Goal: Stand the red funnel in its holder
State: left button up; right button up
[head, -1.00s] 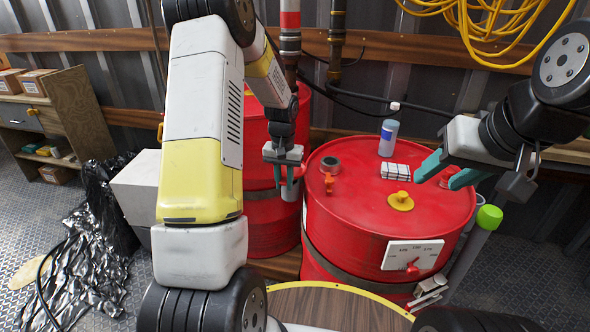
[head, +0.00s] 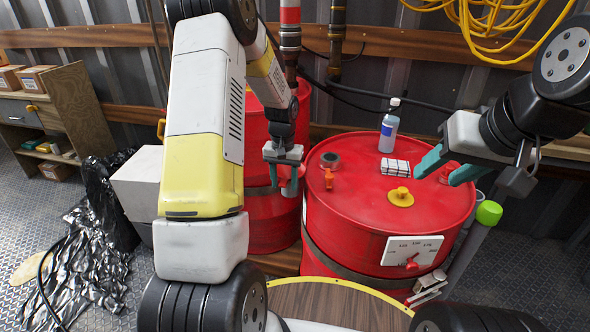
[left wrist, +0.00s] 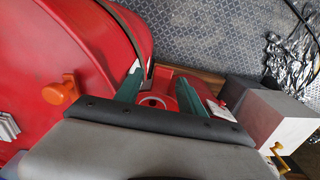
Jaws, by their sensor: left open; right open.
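My left gripper (head: 284,176) is open beside the left edge of the front drum. An orange-red piece (head: 291,187), likely the red funnel, shows at its fingers, partly hidden by them. In the left wrist view, a red part with a round opening (left wrist: 153,101) lies between the open fingers (left wrist: 158,80); its lower side is hidden by the gripper body. I cannot tell whether the fingers touch it. I cannot make out the holder with certainty. My right gripper (head: 436,178) is open and empty above the right side of the front drum.
The front red drum (head: 345,215) carries a blue-labelled bottle (head: 388,134), a black-and-white block (head: 395,168), a yellow cap (head: 400,197) and an orange valve (head: 328,178). Another red drum (head: 262,215) stands behind left. A grey box (head: 138,182) is further left. A green-topped post (head: 489,213) stands right.

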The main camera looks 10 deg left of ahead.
pick_arm(q)
notch_tip(320, 180, up, 7)
jog(key=shift+r, duration=0.35)
jog(key=shift+s+r, duration=0.2)
jog(key=shift+r, duration=0.15)
jog(key=s+d+r+t+h, duration=0.1)
jog(key=s+d+r+t, duration=0.2)
jog(key=s+r, duration=1.05)
jog(key=s+d+r+t, duration=0.1)
jog(key=s+r, duration=0.1)
jog(key=s, duration=0.4)
jog(key=s+d+r+t+h, duration=0.1)
jog(key=s+r+t, duration=0.1)
jog(key=s, duration=0.4)
jog(key=shift+s+r, duration=0.15)
jog(key=shift+r, duration=0.45)
